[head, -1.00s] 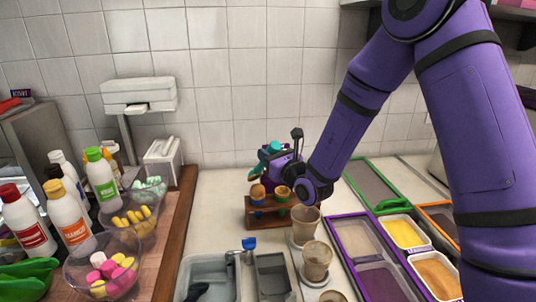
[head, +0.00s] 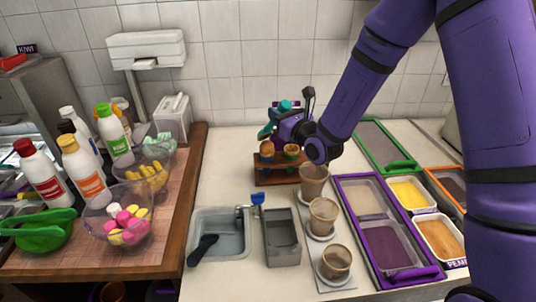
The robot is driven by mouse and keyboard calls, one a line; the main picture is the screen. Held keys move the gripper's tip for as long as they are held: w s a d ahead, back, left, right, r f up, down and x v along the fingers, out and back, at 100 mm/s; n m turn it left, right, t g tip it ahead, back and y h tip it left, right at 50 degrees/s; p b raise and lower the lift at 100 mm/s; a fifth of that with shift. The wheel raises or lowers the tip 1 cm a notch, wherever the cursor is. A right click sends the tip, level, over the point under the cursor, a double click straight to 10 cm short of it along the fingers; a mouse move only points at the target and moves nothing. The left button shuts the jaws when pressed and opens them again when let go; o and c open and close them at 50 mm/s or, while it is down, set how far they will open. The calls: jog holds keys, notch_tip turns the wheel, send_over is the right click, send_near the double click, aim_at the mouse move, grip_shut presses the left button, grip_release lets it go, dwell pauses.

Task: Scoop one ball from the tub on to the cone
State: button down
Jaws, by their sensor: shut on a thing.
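Two cones stand upright in a wooden holder (head: 276,174) near the back wall: an orange-brown left cone (head: 267,151) and a right cone (head: 291,153) with a green band. My gripper (head: 281,126) is just behind and above them, shut on a teal thing (head: 268,130) that looks like a scoop. Its bowl and any ball are too small or hidden to tell. At the right, a purple-rimmed tub (head: 342,197) holds a beige and a purple section. Farther right is a green-rimmed tub (head: 400,166) with a grey surface.
Several brown cups (head: 323,216) line the tub's left side. A sink (head: 222,222) and grey bin (head: 283,250) are in front of the holder. Bottles (head: 70,165) and topping bowls (head: 120,235) fill the left board. White counter between board and holder is clear.

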aim_at(285, 102)
jog(key=shift+r, duration=2.05)
jog(key=shift+a+r, duration=0.1)
jog(key=shift+r, duration=0.85)
jog(key=shift+n+y, duration=0.3)
jog(key=n+g+y, duration=0.1)
jog(key=n, duration=0.1)
jog(key=n+g+y, duration=0.1)
jog(key=n+g, duration=0.1)
jog(key=n+g+y, duration=0.1)
jog(key=n+y, duration=0.1)
jog(key=shift+d+r+g, duration=0.2)
jog(key=shift+r+g, duration=0.2)
jog(key=n+g, duration=0.2)
jog(key=n+g+y, duration=0.1)
jog(key=n+g, duration=0.1)
jog(key=n, duration=0.1)
jog(key=n+g+y, duration=0.1)
jog(key=n+g, duration=0.1)
jog(key=shift+r+n+g, duration=0.3)
jog(key=shift+r+g, duration=0.1)
jog(key=n+g, duration=0.2)
jog(key=n+g+h, duration=0.1)
jog(key=n+g, duration=0.2)
jog(key=shift+r+n+g+h, duration=0.4)
jog(key=n+g+h, duration=0.1)
jog(key=n, duration=0.1)
jog(key=n+g+h, duration=0.1)
jog(key=n+g, duration=0.1)
jog(key=shift+r+h, duration=0.3)
jog(key=shift+h, duration=0.1)
